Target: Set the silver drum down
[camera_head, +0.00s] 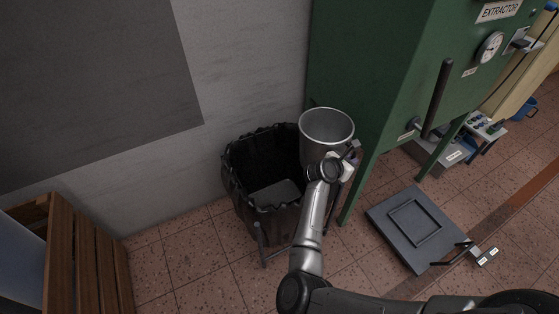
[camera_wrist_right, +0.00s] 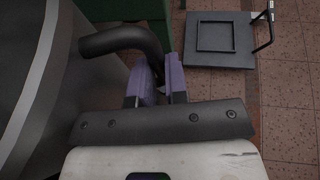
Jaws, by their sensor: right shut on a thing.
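The silver drum (camera_head: 322,143) is an open metal bucket, upright and apparently empty, beside the green machine. It overlaps the right rim of the black-lined bin in the head view; whether it is over or behind the bin I cannot tell. My right gripper (camera_head: 350,156) is at the drum's right side. In the right wrist view the right gripper's purple fingers (camera_wrist_right: 160,87) are closed around a dark bent handle, with the drum's grey wall (camera_wrist_right: 35,75) at the left. The drum's underside is hidden. My left gripper is not in view.
The black-lined bin (camera_head: 246,203) stands against the wall. The green extractor (camera_head: 375,75) rises behind the drum. A flat dark platform with a handle (camera_head: 384,213) lies on the tiled floor at right, its top bare. A wooden slatted piece (camera_head: 88,262) is at lower left.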

